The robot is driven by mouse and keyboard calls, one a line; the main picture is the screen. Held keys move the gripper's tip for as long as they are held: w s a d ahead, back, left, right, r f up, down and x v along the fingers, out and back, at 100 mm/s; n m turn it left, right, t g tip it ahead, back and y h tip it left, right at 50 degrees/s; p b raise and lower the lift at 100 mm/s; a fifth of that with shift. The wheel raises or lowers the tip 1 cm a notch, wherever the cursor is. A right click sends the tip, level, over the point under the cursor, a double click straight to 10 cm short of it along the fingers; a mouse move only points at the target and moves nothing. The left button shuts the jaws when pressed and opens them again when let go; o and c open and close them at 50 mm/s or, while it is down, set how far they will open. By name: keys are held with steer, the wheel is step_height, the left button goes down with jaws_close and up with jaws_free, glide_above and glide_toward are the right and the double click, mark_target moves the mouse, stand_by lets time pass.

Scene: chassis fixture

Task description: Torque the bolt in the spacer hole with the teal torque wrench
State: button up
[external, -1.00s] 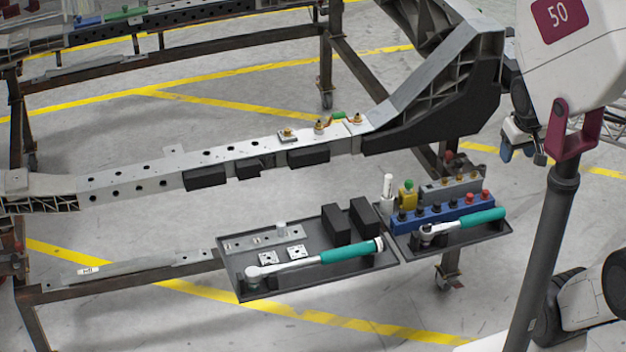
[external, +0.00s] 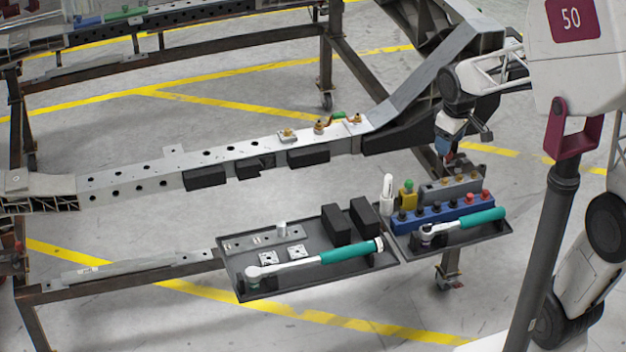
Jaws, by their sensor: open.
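A long teal-handled wrench (external: 350,251) with a silver shaft and head lies in the left tray (external: 240,290). A shorter teal-handled wrench (external: 482,218) lies in the right tray (external: 458,244). On top of the chassis rail (external: 215,163) sit small plates or spacers with brass-coloured bolts: one at the left (external: 288,134), one in the middle (external: 320,127) and one at the right (external: 356,120). Which one is the spacer hole is too small to tell. My gripper (external: 446,160) is open and empty, pointing down above the back of the right tray, apart from both wrenches.
The right tray holds a blue socket rack (external: 435,217), a grey block (external: 450,190), a yellow item (external: 407,195) and a white bottle (external: 387,195). Two black blocks (external: 350,220) and small metal plates (external: 283,255) occupy the left tray. The chassis upright rises behind my gripper.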

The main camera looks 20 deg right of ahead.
steer(key=w+a+f+n, duration=0.3)
steer(key=w+a+f, duration=0.2)
steer(key=w+f, duration=0.1)
steer(key=n+g, duration=0.2)
steer(key=n, duration=0.6)
glide_above(333, 252)
steer(key=f, duration=2.8)
steer(key=shift+d+f, duration=0.1)
steer(key=shift+d, duration=0.1)
steer(key=shift+a+f+n, duration=0.15)
steer(key=shift+f+n, duration=0.15)
steer(key=shift+f, duration=0.2)
steer(key=shift+f, duration=4.8)
steer(key=shift+c, duration=0.4)
